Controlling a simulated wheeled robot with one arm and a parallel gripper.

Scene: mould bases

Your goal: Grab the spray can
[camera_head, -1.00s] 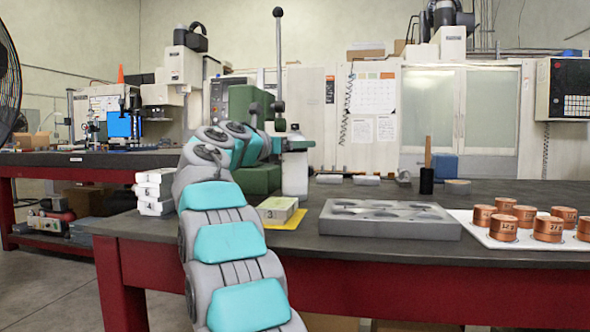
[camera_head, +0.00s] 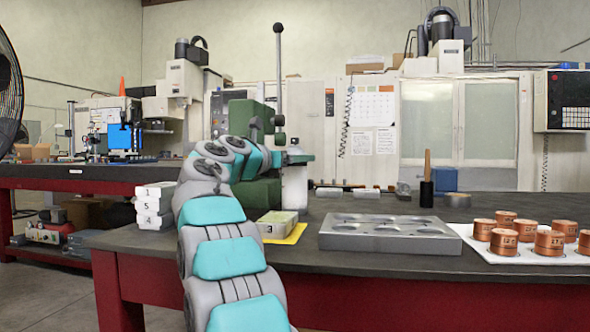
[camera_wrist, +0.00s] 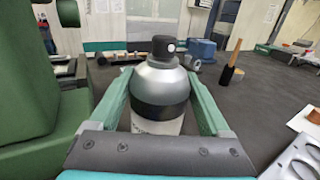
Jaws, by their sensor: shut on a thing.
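The spray can (camera_wrist: 160,88) has a rounded silver top, a dark band, a pale lower body and a black cap. It stands upright between the two green fingers of my gripper (camera_wrist: 158,98) in the wrist view. My gripper is shut on it, one finger on each side. In the head view the can's pale body (camera_head: 294,188) shows below my gripper (camera_head: 297,158), beside the green machine. The wrist view does not show its base. I cannot tell whether the base touches the bench.
The green press (camera_head: 258,190) stands close on the left. A grey mould tray (camera_head: 390,240) is to the right, with copper cylinders (camera_head: 504,241) beyond it. A wooden-handled tool (camera_head: 427,180) stands behind.

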